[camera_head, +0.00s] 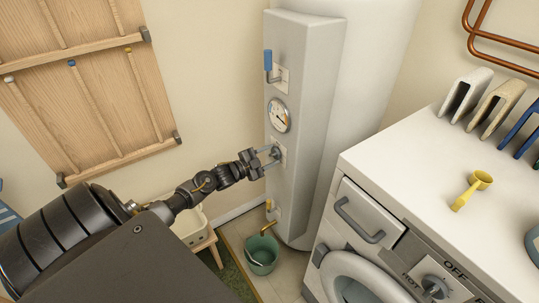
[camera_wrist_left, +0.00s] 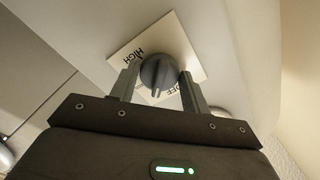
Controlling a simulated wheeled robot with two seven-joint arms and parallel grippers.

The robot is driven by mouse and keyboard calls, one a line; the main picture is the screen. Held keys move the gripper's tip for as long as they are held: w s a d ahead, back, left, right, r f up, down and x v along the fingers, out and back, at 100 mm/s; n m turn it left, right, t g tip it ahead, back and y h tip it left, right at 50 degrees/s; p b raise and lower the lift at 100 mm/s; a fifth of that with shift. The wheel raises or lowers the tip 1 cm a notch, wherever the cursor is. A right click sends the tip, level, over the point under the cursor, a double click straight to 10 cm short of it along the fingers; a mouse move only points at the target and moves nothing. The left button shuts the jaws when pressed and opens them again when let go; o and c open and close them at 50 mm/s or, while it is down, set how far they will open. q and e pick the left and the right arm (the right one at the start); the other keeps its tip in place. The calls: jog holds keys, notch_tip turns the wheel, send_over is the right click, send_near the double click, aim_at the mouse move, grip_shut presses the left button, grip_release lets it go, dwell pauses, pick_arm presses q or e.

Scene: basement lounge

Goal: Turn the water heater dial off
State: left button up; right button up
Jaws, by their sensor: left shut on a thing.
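The water heater dial (camera_wrist_left: 158,72) is a dark grey round knob with a raised ridge, on a white label plate (camera_wrist_left: 183,38). "HIGH" shows at upper left of the knob and "OFF" at lower right, partly covered. The ridge runs roughly up and down in the left wrist view; I cannot tell which end marks the setting. My left gripper (camera_wrist_left: 160,74) is shut on the dial, one finger on each side. In the head view my left gripper (camera_head: 269,160) reaches the grey panel of the water heater (camera_head: 303,62), below a gauge. My right gripper is out of view.
A blue-handled valve (camera_head: 268,62) and a round gauge (camera_head: 279,115) are above the dial; a yellow-handled tap (camera_head: 268,222) is below, over a green bucket (camera_head: 262,252). A white washer (camera_head: 390,150) with its own dial (camera_head: 435,287) stands right. A wooden rack hangs left.

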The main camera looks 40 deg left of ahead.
pick_arm(q)
jog(key=n+p, duration=0.1)
jog(key=n, duration=0.4)
jog(key=shift+p, duration=0.3)
jog(key=shift+d+f+n+p, duration=0.1)
jog(key=shift+n+p, duration=0.45)
jog(key=shift+n, duration=1.55)
jog(key=o, duration=1)
jog(key=shift+c, duration=0.2)
jog(key=b+v, duration=0.1)
jog(key=v, duration=1)
jog(key=shift+b, duration=0.4)
